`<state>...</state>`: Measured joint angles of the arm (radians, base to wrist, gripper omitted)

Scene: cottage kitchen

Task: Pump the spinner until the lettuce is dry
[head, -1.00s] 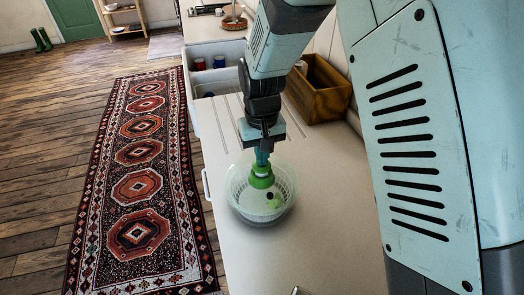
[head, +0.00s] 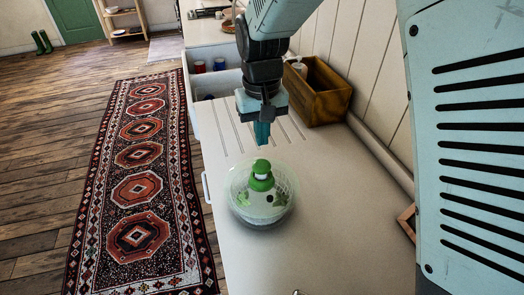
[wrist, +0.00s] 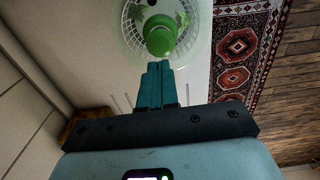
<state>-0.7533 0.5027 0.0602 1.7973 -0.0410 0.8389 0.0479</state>
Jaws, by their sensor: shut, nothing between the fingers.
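The salad spinner (head: 236,200) stands upright on the pale counter, a clear bowl with a see-through lid and a green pump knob (head: 261,176) raised at its middle. Green bits of lettuce (head: 243,199) show through the lid. My gripper (head: 262,142) is shut and empty, pointing down, above and a little behind the knob, apart from it in the head view.
A wooden box (head: 320,93) stands against the wall at the back right of the counter. An open drawer (head: 212,78) with cups sticks out behind left. A patterned rug (head: 140,190) lies on the floor to the left.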

